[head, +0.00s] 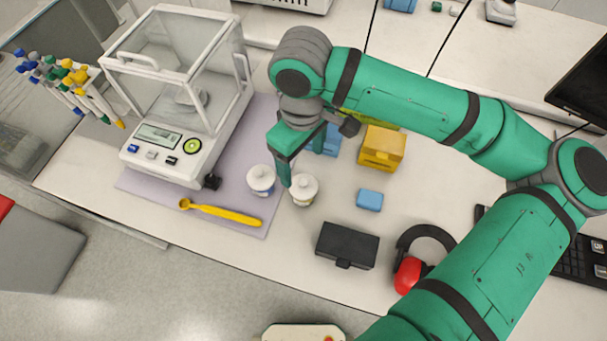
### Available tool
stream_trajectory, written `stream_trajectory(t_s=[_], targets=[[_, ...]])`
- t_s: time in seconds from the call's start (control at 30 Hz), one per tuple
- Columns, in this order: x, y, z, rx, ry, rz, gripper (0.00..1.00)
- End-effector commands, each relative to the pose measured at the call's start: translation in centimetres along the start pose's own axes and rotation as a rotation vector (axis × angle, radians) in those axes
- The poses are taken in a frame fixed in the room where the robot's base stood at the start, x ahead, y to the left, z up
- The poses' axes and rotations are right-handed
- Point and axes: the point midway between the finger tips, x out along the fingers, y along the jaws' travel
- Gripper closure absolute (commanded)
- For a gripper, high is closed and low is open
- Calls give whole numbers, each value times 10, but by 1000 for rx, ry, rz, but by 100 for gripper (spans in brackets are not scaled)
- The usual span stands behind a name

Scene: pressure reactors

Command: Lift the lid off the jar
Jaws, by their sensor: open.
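Two small jars with white lids stand side by side near the mat's right edge. The left jar (261,181) has a white body with a bluish band, and the right jar (304,190) has a cream body. Both lids appear to be on. My green gripper (303,165) is open and points down just behind and above the right jar. Its near finger reaches down between the two jars, close to the right jar's left side. Whether it touches is unclear. The other finger is partly hidden by the gripper body.
An analytical balance (165,150) stands left on the lilac mat (135,185), with a yellow spatula (222,212) in front. A pipette rack is far left. A blue block (369,200), black case (347,246), yellow box (382,148) and ear muffs (408,275) lie right.

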Motion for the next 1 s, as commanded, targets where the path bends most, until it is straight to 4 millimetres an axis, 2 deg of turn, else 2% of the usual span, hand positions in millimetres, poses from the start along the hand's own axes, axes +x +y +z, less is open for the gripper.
stream_trajectory(t_s=[0.1,0.47,0.7,0.8,1.0], targets=[[19,0,1,1,-2,-2,27],[48,-1,2,-1,-1,0,27],[80,-1,5,-1,-1,0,27],[88,-1,5,-1,-1,-1,27],[89,-1,4,-1,1,0,27]])
